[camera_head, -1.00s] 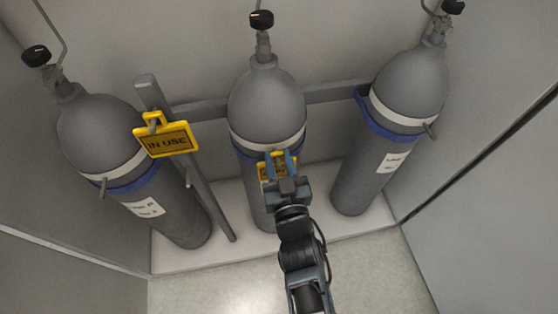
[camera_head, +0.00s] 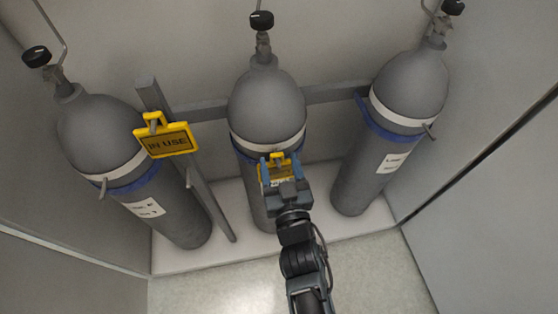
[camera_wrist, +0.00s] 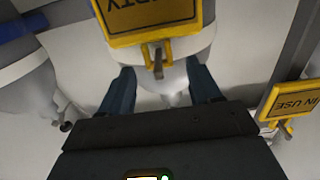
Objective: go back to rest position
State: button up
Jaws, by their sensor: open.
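My gripper (camera_head: 280,167) is open in front of the middle grey gas cylinder (camera_head: 266,100). Its two blue fingers stand apart, and they also show in the wrist view (camera_wrist: 160,88) with no object held between them. A yellow sign (camera_head: 277,160) hangs on the middle cylinder just beyond the fingers, partly hidden by them. In the wrist view this sign (camera_wrist: 150,18) appears upside down, its visible letters ending in "PTY", hanging from a peg ahead of the fingertips.
A yellow "IN USE" sign (camera_head: 168,140) hangs on a grey post (camera_head: 205,200) at left. Grey cylinders stand at left (camera_head: 100,130) and right (camera_head: 410,90), strapped to a rail. Side walls close in the bay. Floor (camera_head: 240,290) is clear in front.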

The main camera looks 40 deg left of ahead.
jog(key=v, duration=0.7)
jog(key=shift+a, duration=0.1)
jog(key=s+d+r+m+t+h, duration=0.1)
jog(key=s+d+m+t+h, duration=0.3)
jog(key=d, duration=0.8)
jog(key=s+d+r+m+g+h, duration=0.15)
jog(key=s+d, duration=0.35)
jog(key=d, duration=0.8)
jog(key=s+d+r+m+h, duration=0.4)
jog(key=s+d+r+h, duration=0.4)
jog(key=s+d+r, duration=0.5)
jog(key=shift+s+r+t, duration=0.35)
jog(key=shift+s+r, duration=0.15)
jog(key=shift+s, duration=0.5)
